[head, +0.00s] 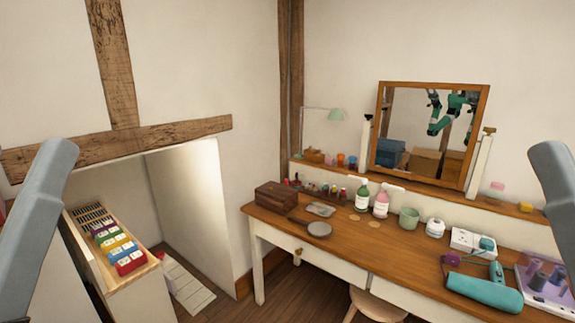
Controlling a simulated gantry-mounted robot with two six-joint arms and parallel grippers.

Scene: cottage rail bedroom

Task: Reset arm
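Only parts of my arms show in the head view. A grey link of my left arm comes in at the left edge, and a grey link of my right arm comes in at the right edge. Neither gripper is in the direct view. The mirror (388,152) on the dressing table (337,246) reflects part of a green and dark robot. The reflection is too small to tell the state of any gripper.
The dressing table holds a wooden box (277,196), a hand mirror (318,229), green (362,197) and pink (381,205) bottles, a cup (409,218) and a teal case (484,291). A stool (377,305) stands below. A cabinet (143,285) with coloured items stands left.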

